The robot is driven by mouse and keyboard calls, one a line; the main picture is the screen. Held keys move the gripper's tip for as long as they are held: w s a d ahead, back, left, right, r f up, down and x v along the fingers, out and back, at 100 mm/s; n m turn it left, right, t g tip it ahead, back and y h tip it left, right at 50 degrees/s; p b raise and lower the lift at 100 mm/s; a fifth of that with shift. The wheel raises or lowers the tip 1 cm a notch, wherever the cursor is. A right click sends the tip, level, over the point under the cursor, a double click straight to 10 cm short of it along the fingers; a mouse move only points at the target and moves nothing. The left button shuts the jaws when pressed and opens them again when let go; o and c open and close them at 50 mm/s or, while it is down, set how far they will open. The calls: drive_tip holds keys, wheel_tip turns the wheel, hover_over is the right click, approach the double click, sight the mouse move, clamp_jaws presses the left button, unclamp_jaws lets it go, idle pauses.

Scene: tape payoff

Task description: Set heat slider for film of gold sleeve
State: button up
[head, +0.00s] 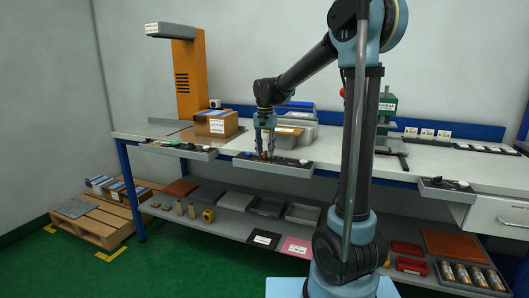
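My gripper (265,153) points down at the front edge of the workbench, over the middle control panel (298,168). Its two fingers stand apart, with a small orange-brown piece between their tips. I cannot tell whether they touch it, or whether it is the heat slider's knob. The panel is a grey strip with dark controls and a pale round knob at its right end. The slider's scale and setting are too small to read. I cannot pick out a gold sleeve with certainty.
A cardboard box (216,123) stands on the bench left of my gripper, beside an orange column (189,75). Other panels sit along the front edge, left (178,149) and right (447,189). The lower shelf holds trays and small parts.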

drive_tip(key=shift+f, duration=0.25)
clamp_jaws()
drive_tip(key=shift+s+d, duration=0.25)
drive_tip(key=shift+d, duration=0.35)
drive_tip(key=shift+s+d, duration=0.2)
drive_tip(key=shift+d, duration=0.4)
unclamp_jaws()
